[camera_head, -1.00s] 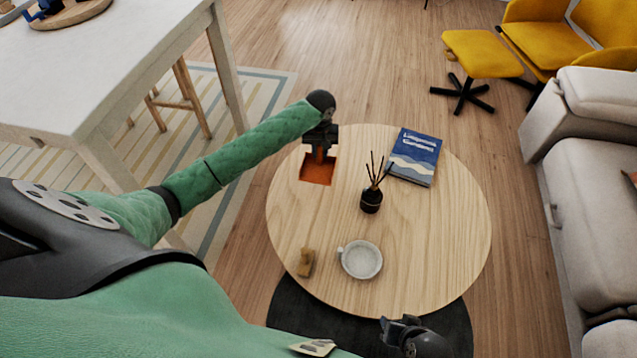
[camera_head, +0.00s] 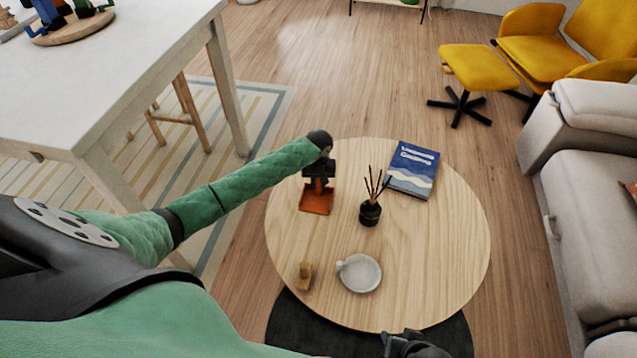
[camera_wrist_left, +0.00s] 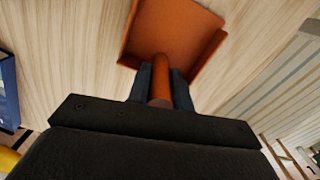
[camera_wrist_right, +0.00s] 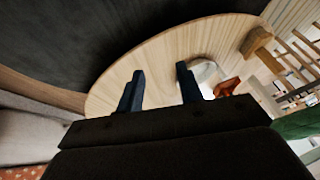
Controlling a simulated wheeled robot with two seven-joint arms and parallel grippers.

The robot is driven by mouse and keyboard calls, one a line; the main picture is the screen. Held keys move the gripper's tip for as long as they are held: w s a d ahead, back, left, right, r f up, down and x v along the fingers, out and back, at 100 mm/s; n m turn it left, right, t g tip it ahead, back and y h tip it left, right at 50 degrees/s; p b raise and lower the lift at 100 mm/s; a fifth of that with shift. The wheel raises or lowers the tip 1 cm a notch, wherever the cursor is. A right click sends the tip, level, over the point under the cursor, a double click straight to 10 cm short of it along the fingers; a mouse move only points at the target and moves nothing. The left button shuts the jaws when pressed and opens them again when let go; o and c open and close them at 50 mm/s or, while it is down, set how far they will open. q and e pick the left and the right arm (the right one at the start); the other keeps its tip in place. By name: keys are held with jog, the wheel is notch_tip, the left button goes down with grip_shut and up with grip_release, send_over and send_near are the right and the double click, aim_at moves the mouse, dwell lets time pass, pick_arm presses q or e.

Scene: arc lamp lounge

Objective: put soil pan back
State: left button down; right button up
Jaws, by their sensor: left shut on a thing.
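The soil pan (camera_head: 317,204) is an orange scoop with a round handle, at the left side of the round wooden table (camera_head: 420,290). My left gripper (camera_head: 319,182) is shut on its handle. In the left wrist view the pan (camera_wrist_left: 175,32) extends from between the left fingers (camera_wrist_left: 160,85), over pale wood. I cannot tell whether the pan touches the tabletop. My right gripper (camera_wrist_right: 160,72) is open and empty in its wrist view; in the head view only part of it (camera_head: 408,344) shows at the bottom edge.
A black reed diffuser (camera_head: 370,213) stands right of the pan, with a blue book (camera_head: 413,170) behind it. A white dish (camera_head: 360,274) and a small tan block (camera_head: 304,276) are at the near side. The table's right part is clear.

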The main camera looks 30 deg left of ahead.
jog(key=shift+r, duration=0.15)
pick_arm(q)
jog(key=c, duration=1.3)
grip_release()
jog(key=shift+o, duration=0.2)
pick_arm(e)
jog(key=shift+w, duration=0.1)
pick_arm(q)
notch_tip(320, 180, up, 12)
jog(key=shift+f, duration=0.25)
jog(key=shift+r, duration=0.3)
pick_arm(e)
jog(key=shift+f, duration=0.55)
jog(key=shift+r, duration=0.1)
